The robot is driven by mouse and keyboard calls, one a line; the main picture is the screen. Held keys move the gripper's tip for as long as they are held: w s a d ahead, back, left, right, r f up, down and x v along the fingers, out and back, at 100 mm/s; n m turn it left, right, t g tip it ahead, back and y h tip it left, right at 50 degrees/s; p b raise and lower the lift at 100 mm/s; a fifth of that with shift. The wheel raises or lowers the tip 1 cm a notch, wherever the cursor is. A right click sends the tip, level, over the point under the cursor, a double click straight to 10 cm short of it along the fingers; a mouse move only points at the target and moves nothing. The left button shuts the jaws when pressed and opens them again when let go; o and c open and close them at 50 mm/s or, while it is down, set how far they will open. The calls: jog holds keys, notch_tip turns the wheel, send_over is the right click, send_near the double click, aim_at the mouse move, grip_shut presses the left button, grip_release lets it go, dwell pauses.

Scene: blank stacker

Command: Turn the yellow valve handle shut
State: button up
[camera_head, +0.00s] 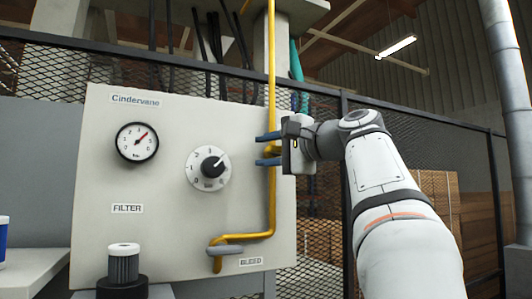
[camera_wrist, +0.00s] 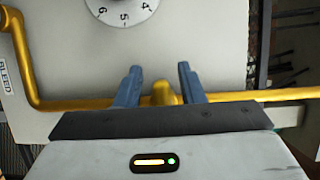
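The yellow valve handle (camera_wrist: 163,92) shows as a short yellow piece at the yellow pipe in the wrist view, partly hidden by my gripper's body. It also shows in the head view (camera_head: 273,150), near the panel's right edge. My gripper (camera_head: 258,150) is open, with one blue finger above the handle and one below it. In the wrist view my gripper (camera_wrist: 160,67) has a finger on each side of the handle, with a visible gap to both. How far the handle is turned is hard to tell.
The pale panel (camera_head: 110,185) carries a pressure gauge (camera_head: 137,142), a dial knob (camera_head: 209,168) and FILTER and BLEED labels. The yellow pipe (camera_head: 271,205) bends left to a grey fitting (camera_head: 235,248). A filter canister (camera_head: 123,265) stands lower left. Mesh fencing (camera_head: 455,150) runs behind.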

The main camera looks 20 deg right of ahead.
aim_at(276, 150)
jog(key=b+v, duration=0.1)
jog(key=v, duration=0.6)
dwell(0.6)
